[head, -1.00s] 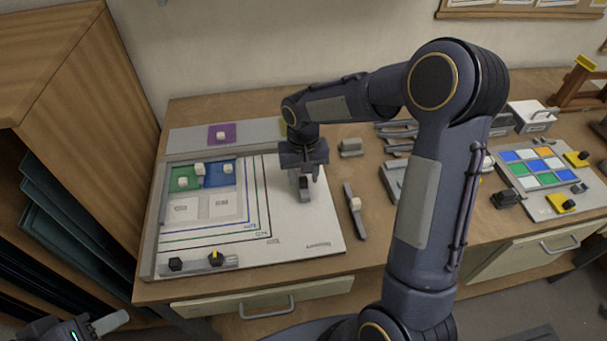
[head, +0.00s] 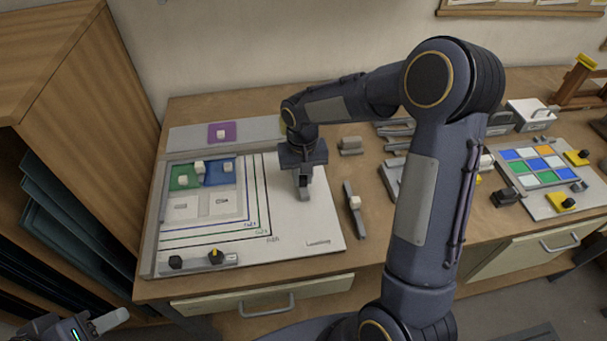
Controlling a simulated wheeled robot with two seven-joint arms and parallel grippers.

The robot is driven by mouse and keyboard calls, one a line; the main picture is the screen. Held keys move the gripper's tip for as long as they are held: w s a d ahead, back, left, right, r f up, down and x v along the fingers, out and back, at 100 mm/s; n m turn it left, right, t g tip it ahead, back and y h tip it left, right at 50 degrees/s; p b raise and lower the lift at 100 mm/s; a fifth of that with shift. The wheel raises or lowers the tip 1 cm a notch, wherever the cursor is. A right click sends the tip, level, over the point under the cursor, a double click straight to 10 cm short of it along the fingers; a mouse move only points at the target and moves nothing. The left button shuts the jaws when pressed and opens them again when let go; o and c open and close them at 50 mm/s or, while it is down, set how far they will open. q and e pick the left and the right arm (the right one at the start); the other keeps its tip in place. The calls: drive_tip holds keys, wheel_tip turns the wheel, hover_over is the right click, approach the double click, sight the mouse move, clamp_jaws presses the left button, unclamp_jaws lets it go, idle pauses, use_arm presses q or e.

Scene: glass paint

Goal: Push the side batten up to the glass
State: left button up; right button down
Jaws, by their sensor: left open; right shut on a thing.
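The glass panes lie in the upper left of the white board (head: 310,222): a green pane (head: 180,172), a blue pane (head: 214,180) and pale panes (head: 182,210) below them. Cream knobs stand on the coloured panes. My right gripper (head: 303,194) is over the board, right of the panes and apart from them. It is shut on a small grey piece, mostly hidden by the fingers; I cannot tell if it is the side batten. A grey batten with a cream knob (head: 355,203) lies just off the board's right edge. My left gripper (head: 112,320) is open at the bottom left, away from the board.
A grey strip with black and yellow knobs (head: 197,263) lies along the board's front edge. A purple square (head: 222,138) is behind the board. A wooden cabinet (head: 75,110) stands at left. A coloured sample panel (head: 540,165) is at right. My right arm covers the table's middle.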

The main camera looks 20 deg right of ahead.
drive_tip(key=w+a, duration=0.1)
drive_tip(key=a, duration=0.4)
drive_tip(key=w+a+b, duration=0.1)
drive_tip(key=a, duration=0.4)
drive_tip(key=w+a, duration=0.2)
drive_tip(key=a, duration=0.3)
drive_tip(key=shift+a+b, duration=0.35)
drive_tip(key=shift+a, duration=0.05)
drive_tip(key=c, duration=1.3)
unclamp_jaws()
drive_tip(key=shift+w, duration=0.1)
drive_tip(key=shift+r, duration=0.1)
wheel_tip(320, 180, up, 8)
drive_tip(key=shift+f+b, duration=0.15)
drive_tip(key=shift+b, duration=0.35)
